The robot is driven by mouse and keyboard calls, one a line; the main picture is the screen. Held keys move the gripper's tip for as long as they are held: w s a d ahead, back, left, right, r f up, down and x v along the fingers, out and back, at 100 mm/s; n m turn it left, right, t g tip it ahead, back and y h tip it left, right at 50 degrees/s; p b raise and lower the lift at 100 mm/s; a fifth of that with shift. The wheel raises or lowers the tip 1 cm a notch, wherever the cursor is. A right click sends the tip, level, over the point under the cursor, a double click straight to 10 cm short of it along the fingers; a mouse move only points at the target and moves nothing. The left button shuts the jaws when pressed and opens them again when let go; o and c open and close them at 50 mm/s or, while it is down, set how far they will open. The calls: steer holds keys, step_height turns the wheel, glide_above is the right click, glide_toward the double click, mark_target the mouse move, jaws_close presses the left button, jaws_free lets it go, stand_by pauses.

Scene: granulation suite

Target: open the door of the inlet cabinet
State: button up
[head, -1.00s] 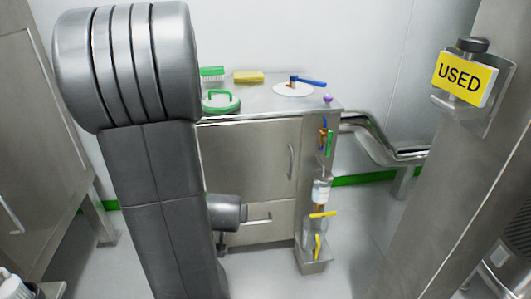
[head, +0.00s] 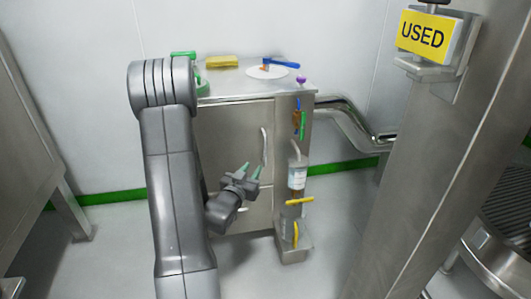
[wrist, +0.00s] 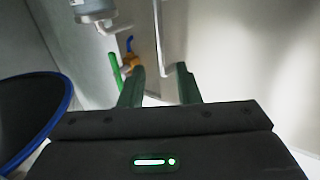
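The steel cabinet door (head: 228,140) shows in the head view, partly hidden by my arm, and looks shut. Its vertical bar handle (head: 264,148) is near the door's right edge. My gripper (head: 250,170) is in front of the door, just left of and below the handle in the picture. The handle (wrist: 160,40) shows ahead, between the lines of the fingers; contact is not visible.
A lower panel (head: 262,208) with its own handle sits below the door. Valves and a bottle (head: 297,178) hang on the cabinet's right side. A steel post with a USED sign (head: 423,35) stands at right. Sponge (head: 222,62) and white plate (head: 268,72) lie on top.

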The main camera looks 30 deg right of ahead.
mark_target(265, 162)
steer(key=b+x, duration=0.1)
steer(key=x, duration=1.1)
steer(key=shift+b, duration=0.4)
jaws_close()
